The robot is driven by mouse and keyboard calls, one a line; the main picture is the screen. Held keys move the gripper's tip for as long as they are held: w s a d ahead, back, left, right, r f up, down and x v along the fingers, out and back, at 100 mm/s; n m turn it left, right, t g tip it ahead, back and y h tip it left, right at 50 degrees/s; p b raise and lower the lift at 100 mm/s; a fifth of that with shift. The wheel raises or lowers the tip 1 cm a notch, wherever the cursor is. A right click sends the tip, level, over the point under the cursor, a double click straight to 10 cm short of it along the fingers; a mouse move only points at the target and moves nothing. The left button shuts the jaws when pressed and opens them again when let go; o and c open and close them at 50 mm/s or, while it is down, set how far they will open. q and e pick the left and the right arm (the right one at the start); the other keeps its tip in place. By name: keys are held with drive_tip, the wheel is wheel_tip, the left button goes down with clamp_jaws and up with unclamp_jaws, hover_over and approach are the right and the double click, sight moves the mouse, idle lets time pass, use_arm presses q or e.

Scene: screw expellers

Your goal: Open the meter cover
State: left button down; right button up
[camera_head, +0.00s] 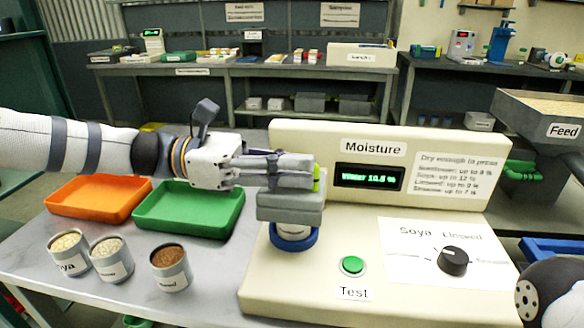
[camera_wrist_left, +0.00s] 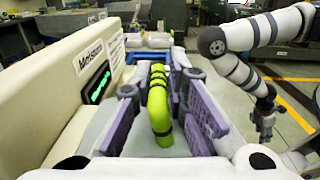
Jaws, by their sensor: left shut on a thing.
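The cream moisture meter (camera_head: 360,292) stands on the table with a lit green display. Its grey cover (camera_head: 290,213) sits over a round cell with a blue ring (camera_head: 293,240); I cannot tell whether the cover is raised at all. The cover's bright green handle (camera_head: 317,178) shows just past the fingertips and stands upright in the left wrist view (camera_wrist_left: 158,105). My left gripper (camera_head: 312,172) is shut on this handle, with one purple pad on each side of it. My right gripper (camera_wrist_left: 264,120) hangs apart from the meter in the left wrist view, too small to read.
Left of the meter are an orange tray (camera_head: 75,215), a green tray (camera_head: 145,230) and three sample cans (camera_head: 171,280). A green test button (camera_head: 352,265) and a black knob (camera_head: 453,261) are on the meter. A feed hopper (camera_head: 545,105) stands at the right.

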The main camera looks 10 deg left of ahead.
use_arm(q)
drive_tip(key=shift+w+r+n, duration=0.6)
drive_tip(key=shift+r+n, duration=0.1)
drive_tip(key=shift+r, duration=0.15)
drive_tip(key=shift+w+r+n+p, duration=0.35)
drive_tip(key=shift+w+n, duration=0.25)
drive_tip(key=shift+n, duration=0.3)
drive_tip(key=shift+w+r, duration=0.15)
drive_tip(key=shift+w, duration=0.15)
use_arm(e)
drive_tip(key=shift+w+r, duration=0.55)
drive_tip(key=shift+r, duration=0.05)
use_arm(q)
drive_tip(key=shift+w+a, duration=0.1)
